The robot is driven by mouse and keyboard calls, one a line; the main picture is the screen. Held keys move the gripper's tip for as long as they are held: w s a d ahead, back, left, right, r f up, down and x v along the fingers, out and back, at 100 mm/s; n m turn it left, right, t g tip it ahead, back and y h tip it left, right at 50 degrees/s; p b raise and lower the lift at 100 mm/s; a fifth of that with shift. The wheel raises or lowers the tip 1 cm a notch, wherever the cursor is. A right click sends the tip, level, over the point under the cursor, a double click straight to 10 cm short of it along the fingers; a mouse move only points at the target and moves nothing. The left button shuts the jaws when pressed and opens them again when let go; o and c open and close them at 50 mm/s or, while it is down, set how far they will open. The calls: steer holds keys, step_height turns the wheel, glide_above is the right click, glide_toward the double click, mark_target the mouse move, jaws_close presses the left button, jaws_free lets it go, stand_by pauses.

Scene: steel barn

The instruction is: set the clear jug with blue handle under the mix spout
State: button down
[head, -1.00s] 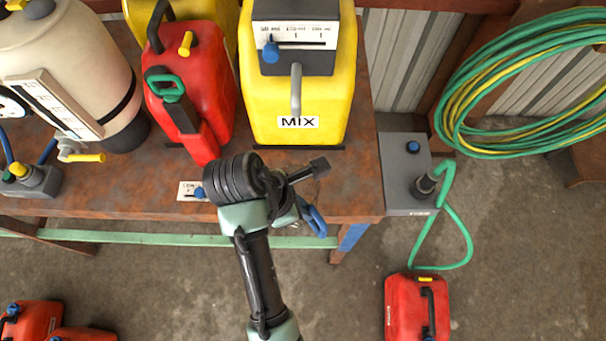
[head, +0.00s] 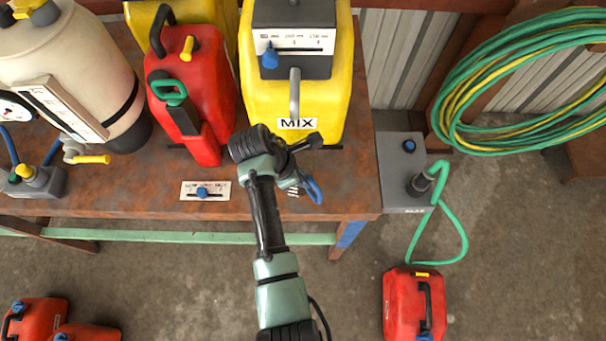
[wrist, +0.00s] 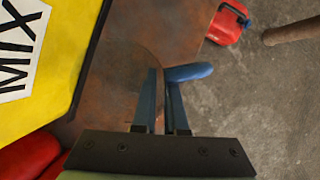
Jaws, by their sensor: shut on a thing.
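The yellow mix container (head: 300,75), with its MIX label, stands on the bench, and its grey spout (head: 295,92) points down at the front. The container's yellow side also fills the left of the wrist view (wrist: 55,85). My gripper (wrist: 163,88) is shut on the blue handle (wrist: 190,72) of the clear jug. The handle also shows in the head view (head: 314,190), near the bench's front edge, below and right of the spout. The clear jug (wrist: 140,70) is a faint round outline, largely hidden by my arm in the head view. I cannot tell whether it touches the bench.
A red can (head: 190,85) stands left of the mix container, beside a cream tank (head: 70,70). A label plate with a blue knob (head: 203,191) is at the bench front. A grey box (head: 403,165) with a green hose is at the right. A red can (head: 413,305) stands on the floor.

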steer(key=shift+f, duration=0.1)
steer(key=c, duration=1.4)
jaws_free()
steer(key=shift+f, duration=0.15)
steer(key=o, duration=0.4)
steer(key=shift+o, duration=0.2)
steer(key=v, duration=1.2)
steer(key=shift+b, duration=0.3)
